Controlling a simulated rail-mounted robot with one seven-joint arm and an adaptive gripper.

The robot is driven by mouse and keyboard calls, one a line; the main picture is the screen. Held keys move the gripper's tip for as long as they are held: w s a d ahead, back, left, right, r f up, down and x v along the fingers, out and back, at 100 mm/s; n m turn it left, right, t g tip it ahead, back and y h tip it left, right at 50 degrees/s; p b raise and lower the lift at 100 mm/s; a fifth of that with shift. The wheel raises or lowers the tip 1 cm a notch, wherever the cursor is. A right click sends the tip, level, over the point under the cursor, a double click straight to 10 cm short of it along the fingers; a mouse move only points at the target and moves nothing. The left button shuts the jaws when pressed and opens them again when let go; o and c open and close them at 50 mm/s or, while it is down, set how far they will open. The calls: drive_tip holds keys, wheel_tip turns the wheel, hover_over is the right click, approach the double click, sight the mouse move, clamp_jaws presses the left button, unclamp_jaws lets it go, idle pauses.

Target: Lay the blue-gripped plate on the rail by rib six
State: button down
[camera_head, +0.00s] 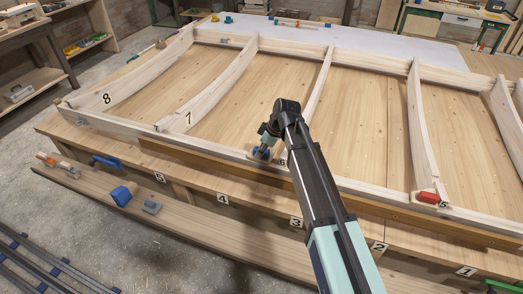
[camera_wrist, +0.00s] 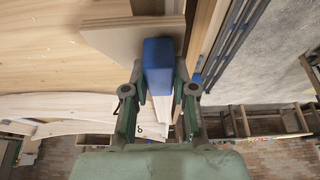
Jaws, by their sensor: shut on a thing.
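My gripper (camera_head: 266,143) is at the near rail (camera_head: 220,152) beside the number 6 of rib six (camera_head: 320,88). In the wrist view my gripper (camera_wrist: 159,82) is shut on the blue grip (camera_wrist: 158,62) of the plate. The flat tan plate (camera_wrist: 118,36) spreads out beyond the fingers. Whether the plate touches the rail, I cannot tell.
A red-gripped piece (camera_head: 427,197) sits on the rail by rib five. A blue block (camera_head: 121,195), a grey block (camera_head: 152,207), a blue-handled tool (camera_head: 105,162) and an orange tool (camera_head: 46,159) lie at the bench's near left. Rib seven (camera_head: 215,85) stands left of my gripper.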

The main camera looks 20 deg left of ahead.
drive_tip(key=shift+f, duration=0.4)
drive_tip(key=c, duration=0.9)
unclamp_jaws()
drive_tip(key=shift+o, duration=0.2)
drive_tip(key=v, duration=1.2)
